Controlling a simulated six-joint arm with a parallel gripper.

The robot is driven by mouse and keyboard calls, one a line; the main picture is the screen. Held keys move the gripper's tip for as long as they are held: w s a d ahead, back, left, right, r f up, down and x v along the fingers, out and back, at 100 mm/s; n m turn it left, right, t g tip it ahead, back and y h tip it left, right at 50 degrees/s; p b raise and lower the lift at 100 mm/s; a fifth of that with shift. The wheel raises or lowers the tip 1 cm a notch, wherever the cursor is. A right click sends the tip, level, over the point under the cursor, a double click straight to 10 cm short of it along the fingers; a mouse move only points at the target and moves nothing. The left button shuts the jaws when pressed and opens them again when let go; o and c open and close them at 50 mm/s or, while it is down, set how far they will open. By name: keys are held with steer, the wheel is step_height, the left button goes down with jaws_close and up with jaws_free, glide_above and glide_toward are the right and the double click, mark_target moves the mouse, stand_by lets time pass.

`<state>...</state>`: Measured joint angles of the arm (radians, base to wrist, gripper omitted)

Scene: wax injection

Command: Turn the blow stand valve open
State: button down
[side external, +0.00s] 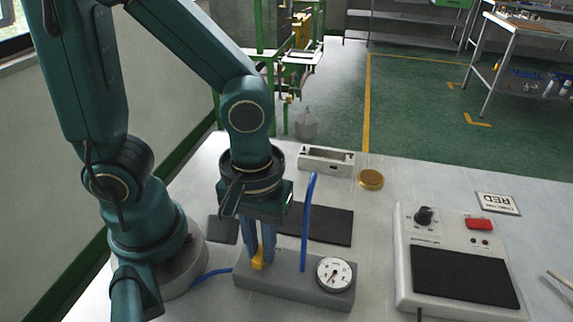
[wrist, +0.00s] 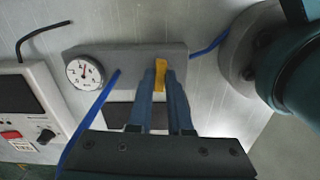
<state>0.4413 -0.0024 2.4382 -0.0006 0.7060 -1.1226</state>
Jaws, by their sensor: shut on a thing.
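The blow stand (side external: 290,282) is a grey block on the table with a round white gauge (side external: 335,273) at its right end and a blue hose standing up from it. Its yellow valve handle (side external: 258,260) is at the left part of the block. My gripper (side external: 260,255) points down over the valve, with its blue fingers shut on the yellow handle. In the wrist view the handle (wrist: 161,72) shows between the fingertips (wrist: 160,85), partly hidden by them. The gauge also shows in the wrist view (wrist: 84,72).
A blue hose (side external: 308,220) rises close to the right of my gripper. A control box (side external: 455,260) with a knob and red button stands at the right. Behind are a dark mat (side external: 325,225), a grey fixture (side external: 326,161) and a brass disc (side external: 370,179).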

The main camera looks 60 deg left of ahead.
mark_target(261, 251)
steer(key=shift+n, duration=0.5)
steer(key=c, duration=0.8)
jaws_free()
steer(key=shift+c, duration=0.2)
steer(key=shift+r, duration=0.1)
steer(key=shift+r, duration=2.5)
